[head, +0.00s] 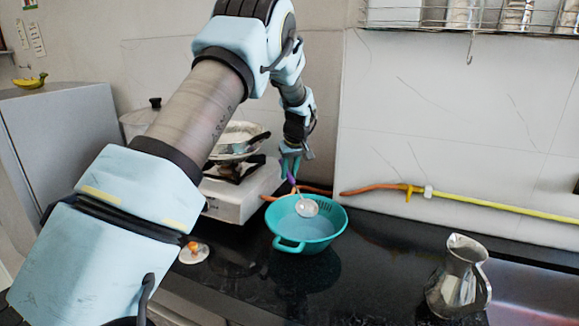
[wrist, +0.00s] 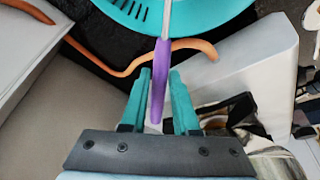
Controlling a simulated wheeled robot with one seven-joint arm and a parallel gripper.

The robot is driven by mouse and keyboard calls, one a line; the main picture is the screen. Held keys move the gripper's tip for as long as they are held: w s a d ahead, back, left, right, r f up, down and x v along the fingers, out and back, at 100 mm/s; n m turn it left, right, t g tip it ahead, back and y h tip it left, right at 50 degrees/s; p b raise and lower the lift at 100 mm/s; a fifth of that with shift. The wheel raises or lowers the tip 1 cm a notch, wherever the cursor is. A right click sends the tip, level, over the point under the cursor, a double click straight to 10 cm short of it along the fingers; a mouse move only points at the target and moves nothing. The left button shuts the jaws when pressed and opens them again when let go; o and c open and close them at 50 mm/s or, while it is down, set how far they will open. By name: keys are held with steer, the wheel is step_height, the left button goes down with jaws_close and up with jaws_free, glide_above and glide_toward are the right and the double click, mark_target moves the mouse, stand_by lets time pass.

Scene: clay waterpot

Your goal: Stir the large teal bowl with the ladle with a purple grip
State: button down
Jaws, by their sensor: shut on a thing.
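The large teal bowl (head: 318,243) stands on the dark counter in the head view, with a handle on its near side. Part of its slotted wall shows at the top of the wrist view (wrist: 215,14). My gripper (head: 291,163) is above the bowl's far left rim, shut on the purple grip (wrist: 160,75) of the ladle. The ladle's pale round head (head: 307,208) is at the bowl's opening, over its inside. I cannot tell whether it touches the bowl. In the wrist view the purple grip runs between my teal fingers (wrist: 159,88).
A white stove (head: 236,199) with a pan (head: 238,140) stands left of the bowl. An orange and yellow hose (head: 400,188) runs along the wall. A metal pitcher (head: 459,277) stands at right. The counter between bowl and pitcher is clear.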

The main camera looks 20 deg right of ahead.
steer(key=shift+w+r, duration=0.1)
steer(key=shift+w+f+g+p, duration=0.25)
steer(key=shift+g+p, duration=0.25)
steer(key=shift+p, duration=0.6)
steer(key=p, duration=0.1)
steer(key=g+p, duration=0.1)
steer(key=shift+w+f+p, duration=0.25)
steer(key=shift+f+p, duration=0.1)
steer(key=shift+p, duration=0.05)
steer(key=shift+w+a+f+g+p, duration=0.1)
steer(key=shift+w+f+g+p, duration=0.3)
steer(key=shift+g+p, duration=0.5)
steer(key=shift+r, duration=1.4)
